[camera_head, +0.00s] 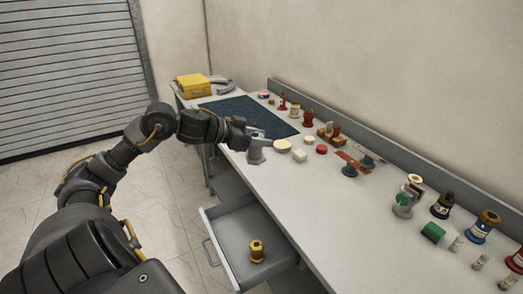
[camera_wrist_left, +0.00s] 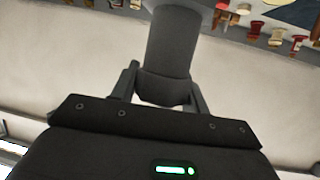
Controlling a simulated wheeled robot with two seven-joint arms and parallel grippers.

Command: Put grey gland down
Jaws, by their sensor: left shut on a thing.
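My left gripper (camera_head: 247,138) reaches over the front edge of the workbench near the blue mat. It is shut on the grey gland (camera_head: 257,152), which shows as a pale grey piece at the fingers. In the left wrist view the gland (camera_wrist_left: 172,45) is a thick grey cylinder with a wider flared end, between the two fingers. Whether the gland touches the bench top cannot be told. My right gripper is not in view.
The workbench (camera_head: 310,188) holds pale and red caps right of the gripper, and several bushings and jars further right. The blue mat (camera_head: 247,113) lies behind. Below, an open drawer (camera_head: 232,235) holds a yellow gland (camera_head: 257,251). The bench front middle is clear.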

